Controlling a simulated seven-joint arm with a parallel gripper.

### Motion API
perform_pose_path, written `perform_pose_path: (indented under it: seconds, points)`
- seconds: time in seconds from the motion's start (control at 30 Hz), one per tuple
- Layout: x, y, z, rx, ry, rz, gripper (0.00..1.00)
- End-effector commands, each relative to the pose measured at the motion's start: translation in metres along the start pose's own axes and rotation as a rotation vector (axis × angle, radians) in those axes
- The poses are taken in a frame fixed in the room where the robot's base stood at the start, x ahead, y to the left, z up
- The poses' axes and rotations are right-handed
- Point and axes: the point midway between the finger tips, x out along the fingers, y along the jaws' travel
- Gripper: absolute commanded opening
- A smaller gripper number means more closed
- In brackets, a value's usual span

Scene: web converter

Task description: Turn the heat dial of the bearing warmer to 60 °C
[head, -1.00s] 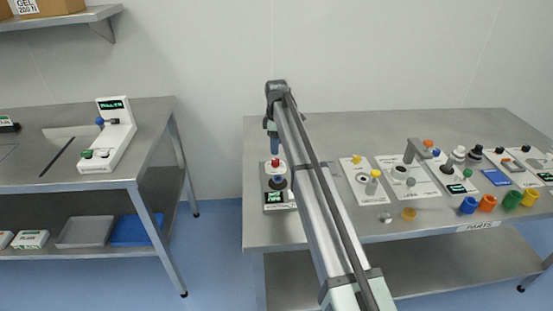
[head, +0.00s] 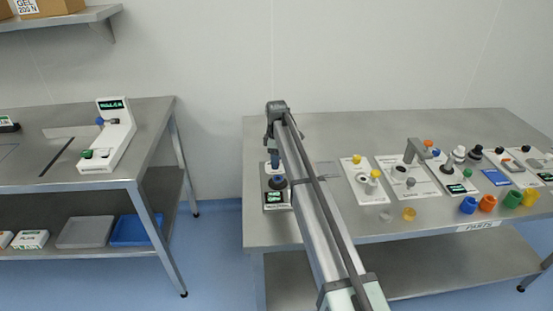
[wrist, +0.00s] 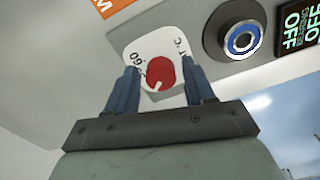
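The bearing warmer (head: 283,207) is a small white unit at the left end of the right-hand table. In the wrist view its red heat dial (wrist: 162,74) sits on a white scale plate (wrist: 139,49) marked 60 and °C. The dial's white pointer line runs toward the lower left of the picture, not at the 60. My gripper (wrist: 160,88) is open, with one blue finger on each side of the dial and gaps visible.
A blue-ringed round button (wrist: 241,40) and a green display (wrist: 298,25) reading OFF are beside the dial. Other panels, a grey post (head: 415,150) and several coloured cups (head: 488,203) stand to the right on the table. The table's back is clear.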

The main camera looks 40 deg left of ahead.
Motion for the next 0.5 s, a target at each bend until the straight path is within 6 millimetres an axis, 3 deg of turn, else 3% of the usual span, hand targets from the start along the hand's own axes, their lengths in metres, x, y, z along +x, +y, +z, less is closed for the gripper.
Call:
perform_pose_path:
  seconds: [0.5]
  points:
    - [-0.0001, 0.0001, 0.0000, 0.000, 0.000, 0.000, 0.04]
